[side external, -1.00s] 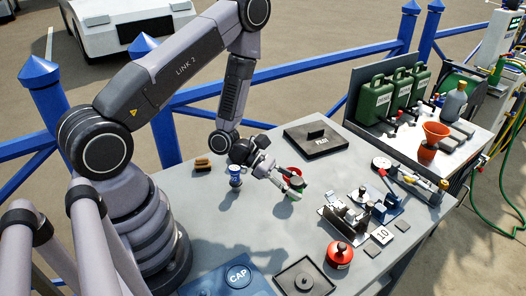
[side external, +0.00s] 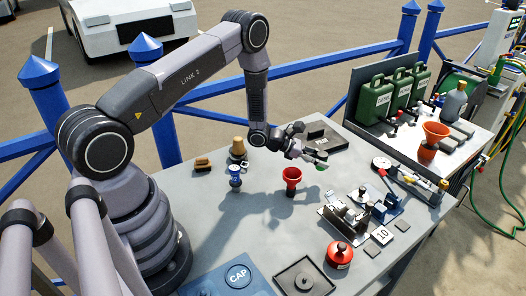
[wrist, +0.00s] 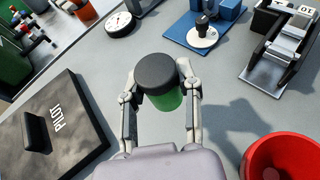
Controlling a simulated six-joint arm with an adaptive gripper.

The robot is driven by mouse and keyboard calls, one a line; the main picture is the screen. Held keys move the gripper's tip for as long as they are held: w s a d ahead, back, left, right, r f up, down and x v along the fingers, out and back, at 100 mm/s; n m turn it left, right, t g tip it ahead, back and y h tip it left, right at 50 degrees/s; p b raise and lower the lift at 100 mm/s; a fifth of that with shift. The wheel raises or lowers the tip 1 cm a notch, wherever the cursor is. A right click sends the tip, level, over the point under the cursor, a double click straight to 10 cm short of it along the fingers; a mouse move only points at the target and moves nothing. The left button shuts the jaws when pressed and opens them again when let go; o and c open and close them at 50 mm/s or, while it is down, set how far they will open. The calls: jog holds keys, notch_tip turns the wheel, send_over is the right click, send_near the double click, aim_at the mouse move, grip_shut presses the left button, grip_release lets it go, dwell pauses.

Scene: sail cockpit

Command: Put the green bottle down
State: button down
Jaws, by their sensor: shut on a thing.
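The green bottle (wrist: 166,101) has a round black cap (wrist: 155,70) and sits between the fingers of my gripper (wrist: 160,88) in the wrist view. My gripper is shut on it, one finger at each side. In the side view, my gripper (side external: 318,157) reaches out to the right, and only a little of the green bottle (side external: 321,166) shows at its tips. It looks held above the grey table (side external: 215,235); the gap under it is hard to judge.
A blue-based device (side external: 386,207) and a metal fixture (side external: 348,220) stand to the right. A small blue item (side external: 235,177) is left. Bare table lies around the funnel.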

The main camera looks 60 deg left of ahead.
aim_at(321, 178)
jog(key=shift+w+f, duration=0.5)
jog(key=shift+f, duration=0.15)
jog(key=shift+w+f, duration=0.15)
jog(key=shift+f, duration=1.5)
jog(key=c, duration=0.8)
grip_release()
jog(key=shift+f, duration=0.1)
jog(key=shift+o, duration=0.2)
